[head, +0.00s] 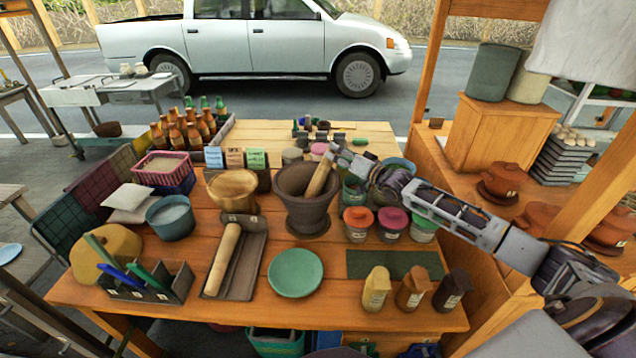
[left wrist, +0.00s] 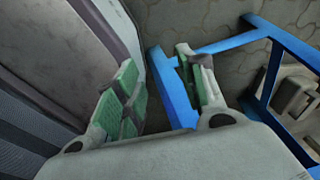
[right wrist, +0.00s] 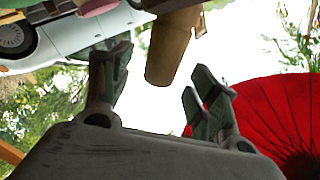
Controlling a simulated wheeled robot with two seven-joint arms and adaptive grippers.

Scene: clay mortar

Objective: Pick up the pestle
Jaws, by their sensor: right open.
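The wooden pestle (head: 321,173) leans in the dark clay mortar (head: 305,208), with its upper end tilted up and to the right. The mortar stands on the wooden table. My right gripper (head: 345,157) is open beside the pestle's upper end. In the right wrist view the pestle (right wrist: 172,48) shows beyond and between the spread fingers of the right gripper (right wrist: 157,72); I cannot tell whether they touch it. My left gripper (left wrist: 157,68) is open and empty, seen only in the left wrist view, near a blue frame.
A green plate (head: 295,272) and a dark trough (head: 244,265) with a pale wooden roller (head: 222,258) lie in front of the mortar. A wooden bowl (head: 232,188) stands left. Lidded jars (head: 391,224) crowd its right side, below my right arm.

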